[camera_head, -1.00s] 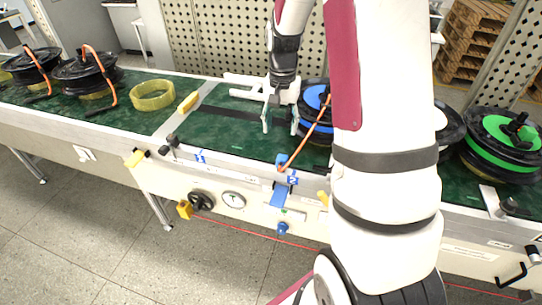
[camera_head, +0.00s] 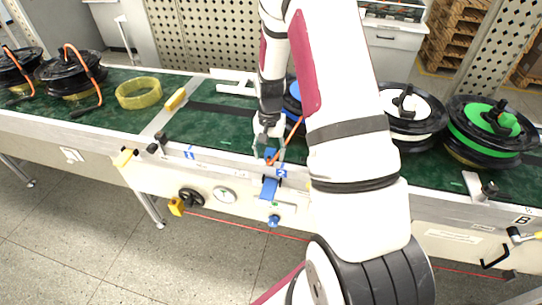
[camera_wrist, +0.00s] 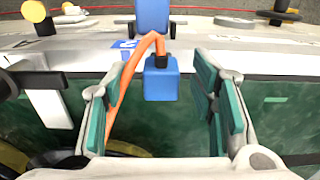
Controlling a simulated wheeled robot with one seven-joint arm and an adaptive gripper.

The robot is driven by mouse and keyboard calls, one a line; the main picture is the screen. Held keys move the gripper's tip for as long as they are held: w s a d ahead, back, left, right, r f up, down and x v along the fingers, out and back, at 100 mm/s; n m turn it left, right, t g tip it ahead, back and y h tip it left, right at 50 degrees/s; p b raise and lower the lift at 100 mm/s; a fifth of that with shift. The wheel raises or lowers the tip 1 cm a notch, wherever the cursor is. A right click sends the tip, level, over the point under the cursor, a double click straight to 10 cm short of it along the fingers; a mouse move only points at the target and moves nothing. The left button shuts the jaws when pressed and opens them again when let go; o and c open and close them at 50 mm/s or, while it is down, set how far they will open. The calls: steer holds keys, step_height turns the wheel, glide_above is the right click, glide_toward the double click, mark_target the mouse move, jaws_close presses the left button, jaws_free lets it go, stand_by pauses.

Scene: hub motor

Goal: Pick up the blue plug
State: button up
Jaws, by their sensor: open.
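The blue plug (camera_wrist: 161,84) is a small block on the end of an orange cable (camera_wrist: 128,75). In the wrist view it lies between my open fingers, with a gap on each side. In the head view the blue plug (camera_head: 270,153) is at the front edge of the conveyor, partly hidden by my gripper. The cable runs up to a black hub motor with a blue disc (camera_head: 295,91), mostly hidden behind my arm. My gripper (camera_head: 269,148) is low over the front edge, open around the plug and holding nothing.
The green conveyor (camera_head: 215,122) has a metal front rail with a blue bracket (camera_head: 269,188) below the plug. A yellow ring (camera_head: 138,93) and black motors (camera_head: 75,72) stand to the left. White and green motors (camera_head: 487,130) stand to the right.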

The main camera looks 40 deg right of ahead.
steer(key=shift+f, duration=0.7)
jaws_close()
steer(key=shift+w+r, duration=0.1)
steer(key=shift+r, duration=0.1)
